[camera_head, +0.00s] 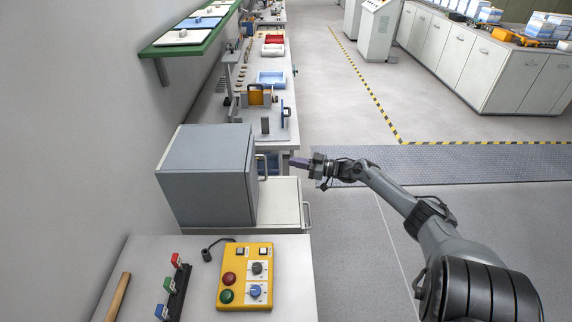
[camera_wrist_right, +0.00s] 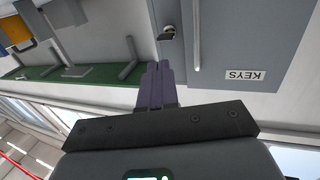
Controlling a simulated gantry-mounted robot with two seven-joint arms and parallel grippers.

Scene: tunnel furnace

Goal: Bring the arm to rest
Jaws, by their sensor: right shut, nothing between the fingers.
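My right arm reaches in from the lower right in the head view. Beyond the fingers is a grey cabinet (camera_wrist_right: 225,40) with a handle, a lock and a label reading KEYS. My left gripper does not show.
A yellow control box (camera_head: 246,276) with buttons and knobs lies on the near table. A green shelf (camera_head: 190,40) is on the left wall. Open floor (camera_head: 345,225) lies around the arm.

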